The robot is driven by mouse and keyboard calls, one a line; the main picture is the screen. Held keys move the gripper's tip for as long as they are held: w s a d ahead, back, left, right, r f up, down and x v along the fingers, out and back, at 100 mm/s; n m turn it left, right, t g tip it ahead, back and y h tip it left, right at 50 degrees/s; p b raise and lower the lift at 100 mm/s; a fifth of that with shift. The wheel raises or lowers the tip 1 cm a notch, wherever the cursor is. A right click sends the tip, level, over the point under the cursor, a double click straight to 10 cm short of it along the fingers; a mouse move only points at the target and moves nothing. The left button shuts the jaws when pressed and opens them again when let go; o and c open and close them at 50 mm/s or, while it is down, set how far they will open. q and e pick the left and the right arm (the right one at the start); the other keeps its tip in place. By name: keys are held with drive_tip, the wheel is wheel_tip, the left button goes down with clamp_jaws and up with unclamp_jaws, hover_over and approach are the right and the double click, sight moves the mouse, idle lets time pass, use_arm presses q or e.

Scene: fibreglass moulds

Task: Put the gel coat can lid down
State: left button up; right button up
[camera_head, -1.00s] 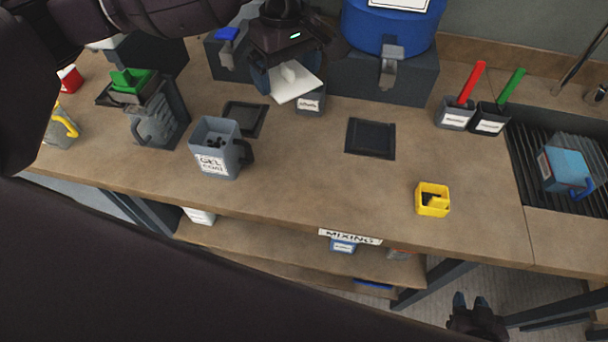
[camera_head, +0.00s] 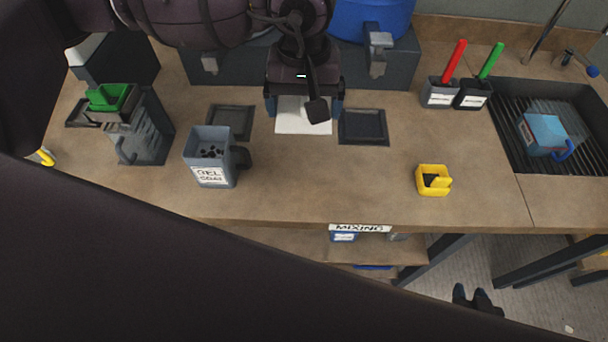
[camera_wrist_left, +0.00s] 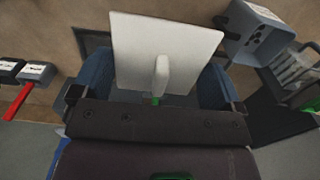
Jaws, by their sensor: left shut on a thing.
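The gel coat can lid is a white square plate (camera_head: 303,118) with a white grip (camera_wrist_left: 161,78) standing up from it. My left gripper (camera_head: 304,106) is shut on the lid's grip, as the left wrist view shows. The lid is over the bench between two dark square mats; I cannot tell whether it touches the bench. The grey gel coat can (camera_head: 212,160) stands uncovered at the left, dark spots inside; it also shows in the left wrist view (camera_wrist_left: 252,32). My right gripper (camera_head: 477,299) is low at the bottom right, below the bench edge.
Dark mats lie left (camera_head: 230,122) and right (camera_head: 363,127) of the lid. A yellow box (camera_head: 433,181) sits near the front edge. Red and green handles stand in dark holders (camera_head: 455,94). A blue drum (camera_head: 373,20) is behind. The middle front of the bench (camera_head: 330,185) is clear.

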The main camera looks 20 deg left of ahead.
use_arm(q)
hover_over(305, 180)
wheel_tip(305, 180, down, 15)
drive_tip(key=shift+r+p, duration=0.2)
drive_tip(key=shift+p, duration=0.2)
drive_tip(key=shift+f, duration=2.55)
use_arm(e)
drive_tip(key=shift+w+r, duration=0.3)
drive_tip(key=shift+r, duration=0.4)
use_arm(q)
drive_tip(key=shift+f, duration=0.25)
use_arm(e)
drive_tip(key=shift+w+f, duration=0.1)
drive_tip(key=shift+w, duration=0.15)
use_arm(q)
drive_tip(key=o, duration=0.6)
drive_tip(key=shift+c, duration=0.2)
drive_tip(key=shift+r, duration=0.1)
use_arm(e)
drive_tip(key=shift+w, duration=0.1)
